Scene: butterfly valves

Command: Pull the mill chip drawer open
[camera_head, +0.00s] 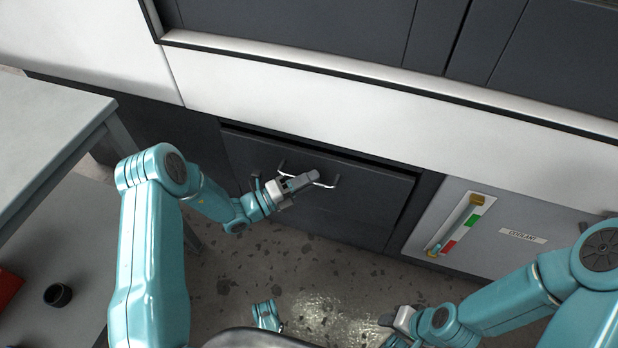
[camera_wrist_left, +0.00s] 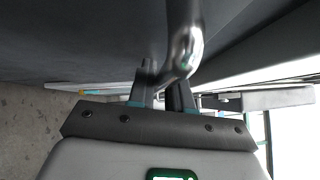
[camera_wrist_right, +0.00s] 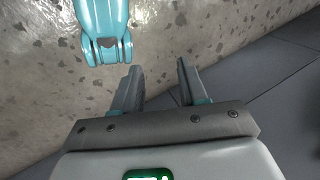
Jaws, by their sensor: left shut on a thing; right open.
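The mill chip drawer (camera_head: 360,205) is a dark grey front low in the white machine, with a dark gap along its top and right edges. I cannot tell how far it stands out. Its metal bar handle (camera_head: 328,184) shows at the middle of the front. My left gripper (camera_head: 300,182) is at the handle and shut on it. In the left wrist view the shiny handle bar (camera_wrist_left: 183,45) runs down to the fingers (camera_wrist_left: 166,90). My right gripper (camera_head: 396,322) is open and empty over the floor, and its spread fingers (camera_wrist_right: 158,88) show in the right wrist view.
A grey coolant panel (camera_head: 520,222) with a level gauge (camera_head: 458,226) is right of the drawer. A grey table (camera_head: 45,130) stands at the left, with a black cup (camera_head: 58,295) and a red object (camera_head: 8,287) below it. Speckled floor (camera_head: 290,260) before the drawer is open.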

